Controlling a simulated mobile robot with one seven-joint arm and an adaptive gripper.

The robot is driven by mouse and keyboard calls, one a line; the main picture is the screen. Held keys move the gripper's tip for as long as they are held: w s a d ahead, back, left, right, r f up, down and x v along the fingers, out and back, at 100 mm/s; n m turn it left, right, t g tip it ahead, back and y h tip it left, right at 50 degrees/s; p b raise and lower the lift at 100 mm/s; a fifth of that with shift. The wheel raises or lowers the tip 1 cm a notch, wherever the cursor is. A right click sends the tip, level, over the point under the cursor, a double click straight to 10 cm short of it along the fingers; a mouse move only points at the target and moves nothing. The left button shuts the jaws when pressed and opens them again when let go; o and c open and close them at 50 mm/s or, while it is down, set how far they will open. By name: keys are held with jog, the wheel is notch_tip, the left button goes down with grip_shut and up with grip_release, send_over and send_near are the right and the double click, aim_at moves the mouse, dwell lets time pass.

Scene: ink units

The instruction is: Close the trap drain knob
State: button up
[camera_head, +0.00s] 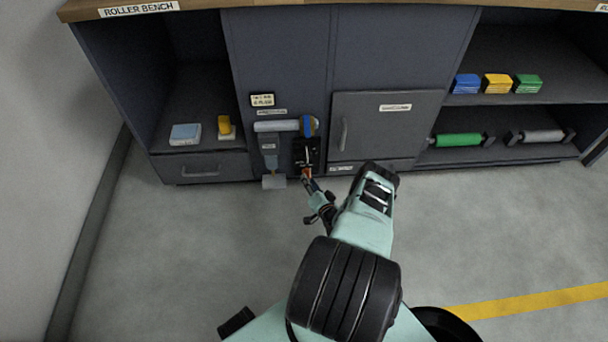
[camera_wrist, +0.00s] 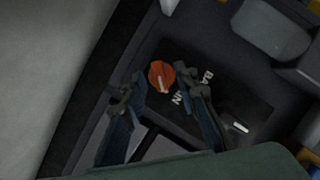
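The round orange knob (camera_wrist: 157,70) with a white pointer mark sits on a black panel (camera_wrist: 235,112) with white lettering, partly covered by a finger. My gripper (camera_wrist: 162,90) is open, its two fingertips apart on either side of the knob in the wrist view. I cannot tell whether they touch it. In the head view my gripper (camera_head: 309,179) is at the lower edge of the black panel (camera_head: 306,151), and the knob is too small to make out clearly. The lettering is only partly readable.
Left of the panel are a grey roller (camera_head: 275,126) with a blue end and a hanging grey tube above a small floor tray (camera_head: 274,182). A closed cabinet door (camera_head: 385,125) is at right. Shelves hold coloured blocks (camera_head: 497,83) and a green roller (camera_head: 458,140). The floor in front is clear.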

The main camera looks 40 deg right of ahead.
jog(key=shift+w+d+f, duration=0.1)
jog(key=shift+w, duration=0.2)
jog(key=shift+c, duration=0.5)
grip_shut()
jog(key=n+g+h, duration=0.1)
jog(key=n, duration=0.1)
jog(key=n+h+p, duration=0.1)
jog(key=n, duration=0.1)
jog(key=n+g+h, duration=0.1)
jog(key=n, duration=0.1)
jog(key=shift+w+a+r+g+p, duration=0.2)
jog(key=shift+a+g+p, duration=0.1)
jog(key=shift+p, duration=0.1)
jog(key=shift+d, duration=0.1)
dwell(0.4)
jog(key=shift+o, duration=0.5)
grip_release()
